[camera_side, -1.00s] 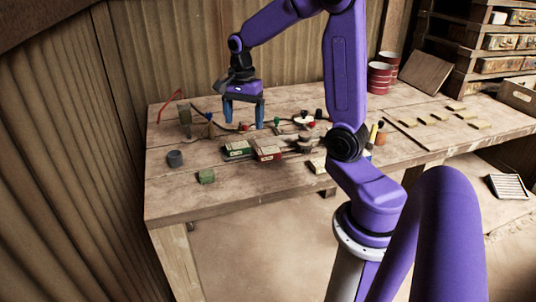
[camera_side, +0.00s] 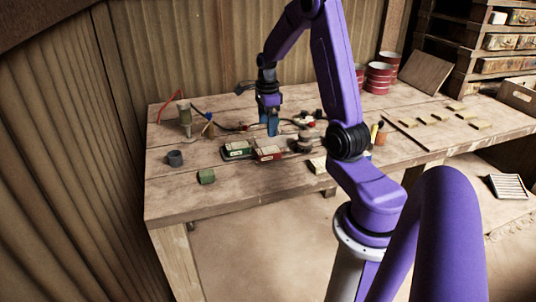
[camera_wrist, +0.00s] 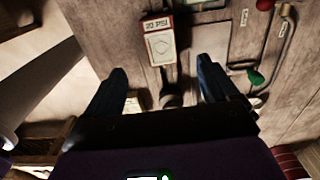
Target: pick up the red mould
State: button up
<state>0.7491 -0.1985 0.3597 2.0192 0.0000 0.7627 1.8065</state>
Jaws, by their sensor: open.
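The red mould (camera_side: 268,154) is a small block with a pale labelled top, lying on the wooden bench beside the green mould (camera_side: 236,150). In the wrist view the red mould (camera_wrist: 160,44) lies ahead of the fingertips, its label reading "20 PSI". My gripper (camera_side: 270,132) is above the bench, behind the red mould in the side view. The height of the fingertips above the bench is hard to tell.
A dark round piece (camera_side: 304,144) sits right of the mould. A green knob (camera_wrist: 255,77) is near the right finger. The bench's front left is mostly clear.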

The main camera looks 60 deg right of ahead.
aim_at(268, 150)
notch_tip(268, 150, down, 10)
jog(key=shift+d+f, duration=0.1)
dwell(0.5)
jog(key=c, duration=1.4)
